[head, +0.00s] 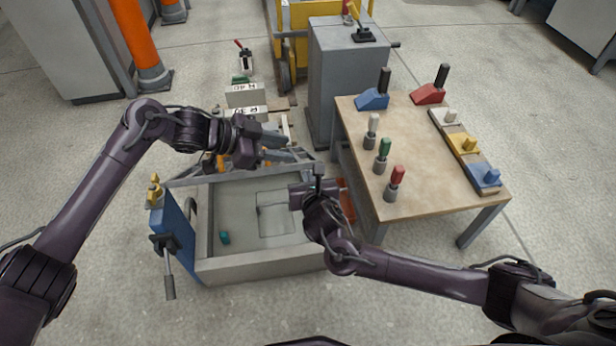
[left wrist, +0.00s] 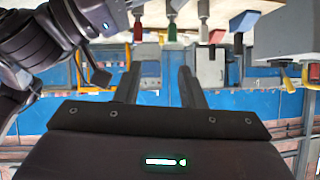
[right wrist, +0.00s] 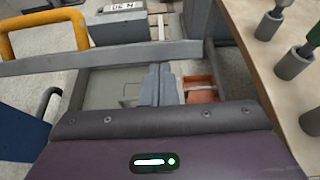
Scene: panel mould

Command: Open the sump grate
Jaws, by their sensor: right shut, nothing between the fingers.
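A pale square panel (head: 280,222) is set in the floor of the grey mould box (head: 262,268); I take it to be the sump grate. It lies flat, with a thin wire handle at its left side. The handle (right wrist: 127,103) also shows in the right wrist view. My right gripper (right wrist: 158,85) is shut and empty, above the panel's right side. It also shows in the head view (head: 302,194). My left gripper (head: 286,148) is open and empty above the box's far edge. Its two fingers stand apart in the left wrist view (left wrist: 161,85).
A blue side panel (head: 178,235) with a clamp handle stands at the box's left. A wooden table (head: 415,145) with several coloured tools stands right, a grey cabinet (head: 345,75) behind. An orange-red tray (right wrist: 200,88) sits beside the box.

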